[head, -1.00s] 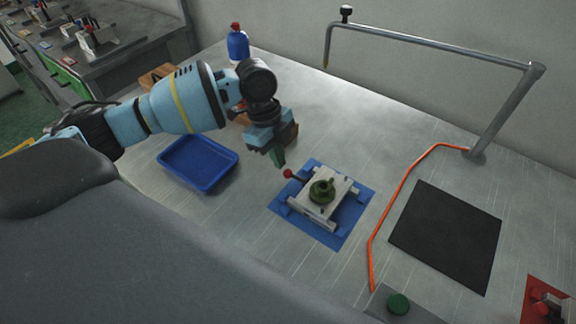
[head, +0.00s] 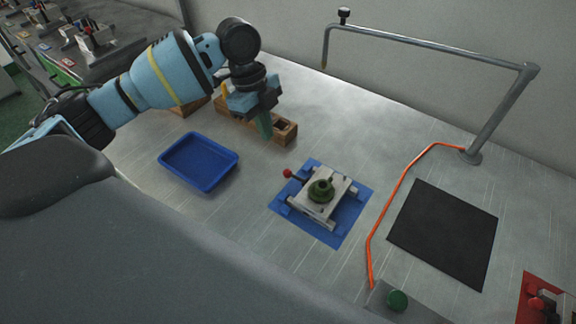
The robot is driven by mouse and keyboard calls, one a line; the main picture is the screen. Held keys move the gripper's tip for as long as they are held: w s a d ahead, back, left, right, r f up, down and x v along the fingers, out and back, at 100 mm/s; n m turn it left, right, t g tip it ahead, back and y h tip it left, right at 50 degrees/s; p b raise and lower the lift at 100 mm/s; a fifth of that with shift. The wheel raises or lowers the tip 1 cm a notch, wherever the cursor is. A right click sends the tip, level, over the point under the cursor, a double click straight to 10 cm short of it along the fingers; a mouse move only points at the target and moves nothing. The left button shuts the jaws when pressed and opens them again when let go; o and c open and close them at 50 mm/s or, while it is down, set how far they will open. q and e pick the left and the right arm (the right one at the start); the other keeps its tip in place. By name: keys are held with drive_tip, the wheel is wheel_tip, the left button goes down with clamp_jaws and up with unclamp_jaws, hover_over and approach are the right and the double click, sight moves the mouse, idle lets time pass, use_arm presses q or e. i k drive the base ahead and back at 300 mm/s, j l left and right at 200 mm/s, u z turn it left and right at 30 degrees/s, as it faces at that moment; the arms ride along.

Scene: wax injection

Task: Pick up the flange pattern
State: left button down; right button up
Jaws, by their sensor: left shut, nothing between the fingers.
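The flange pattern (head: 320,190) is a dark green round piece with a raised hub. It sits on a pale metal fixture (head: 311,203) on a blue mat (head: 328,236), right of the middle of the head view. A red-knobbed lever (head: 288,174) stands at the fixture's left side. My left gripper (head: 266,134) is up and to the left of the flange pattern, in front of a wooden block. Its green fingers point down, shut and empty, clear of the pattern. My right gripper is out of view.
An empty blue tray (head: 170,174) lies left of the fixture. A wooden block with holes (head: 284,132) is behind my left gripper. An orange hose (head: 403,190) runs from a bent metal pipe (head: 500,110). A black mat (head: 440,240) and a green button (head: 397,300) are at right.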

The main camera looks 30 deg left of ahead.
sight(322, 191)
drive_tip(key=k, duration=1)
